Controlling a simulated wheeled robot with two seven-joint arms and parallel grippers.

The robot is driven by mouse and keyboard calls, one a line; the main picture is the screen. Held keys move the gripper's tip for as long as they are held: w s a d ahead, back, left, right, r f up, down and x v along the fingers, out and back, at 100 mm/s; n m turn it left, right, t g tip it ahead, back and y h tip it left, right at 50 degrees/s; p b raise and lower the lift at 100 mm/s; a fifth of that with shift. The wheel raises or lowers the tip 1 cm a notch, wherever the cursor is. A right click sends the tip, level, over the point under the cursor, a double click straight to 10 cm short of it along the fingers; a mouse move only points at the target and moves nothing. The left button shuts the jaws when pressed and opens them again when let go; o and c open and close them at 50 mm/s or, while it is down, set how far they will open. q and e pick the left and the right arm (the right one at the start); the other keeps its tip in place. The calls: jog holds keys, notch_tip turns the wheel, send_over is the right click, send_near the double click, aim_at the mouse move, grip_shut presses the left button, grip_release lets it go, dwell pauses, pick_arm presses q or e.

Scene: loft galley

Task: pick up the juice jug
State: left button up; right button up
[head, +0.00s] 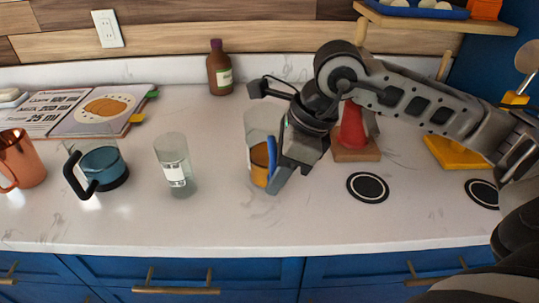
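The juice jug (259,160) is a clear, tall vessel with amber juice in its lower part. It stands upright on the white counter, near the middle of the head view. A blue upright strip, which looks like its handle, shows at its right side. My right gripper (278,175) comes in from the right and points down at that side of the jug. Its fingers overlap the jug's right edge in the picture. I cannot tell whether they are closed on it or only beside it. My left gripper is not in view.
A clear glass with a label (173,160) stands left of the jug. Further left are a black-handled teal pot (103,168) and a copper mug (20,160). A brown bottle (219,72) stands behind. A red object (352,128) on a wooden base is behind my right arm.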

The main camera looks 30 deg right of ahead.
jog(key=shift+f, duration=0.1)
grip_shut()
jog(key=shift+w+r, duration=0.1)
jog(key=shift+r, duration=0.15)
